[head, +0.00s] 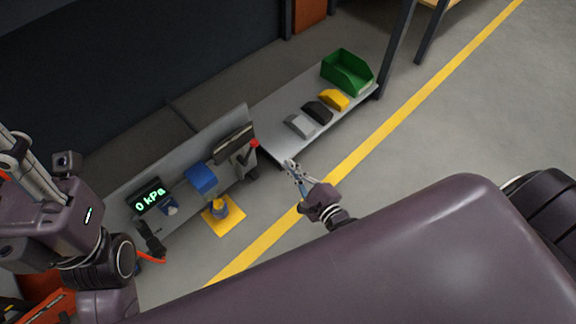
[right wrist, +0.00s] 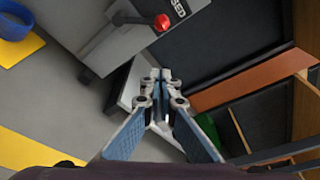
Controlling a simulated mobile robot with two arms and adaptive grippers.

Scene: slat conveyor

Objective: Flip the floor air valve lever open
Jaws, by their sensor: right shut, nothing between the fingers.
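The valve lever (head: 247,151) is a dark grey arm with a red knob, on the right end of a grey panel unit. In the right wrist view the lever (right wrist: 128,19) reaches sideways to its red knob, beside a dark label ending in "SED". My right gripper (head: 289,163) is shut and empty, to the lower right of the lever and apart from it. In the wrist view its fingertips (right wrist: 160,73) are below the knob. My left gripper (head: 22,165) is partly visible at the left edge; its fingertips are cut off.
A display (head: 150,198) on the unit reads 0 kPa. A blue part (head: 202,179) sits on it. A yellow floor plate (head: 233,226) carries a blue-and-yellow piece. A low shelf (head: 272,138) holds several blocks and a green bin (head: 347,72). An orange hose (head: 151,259) lies lower left.

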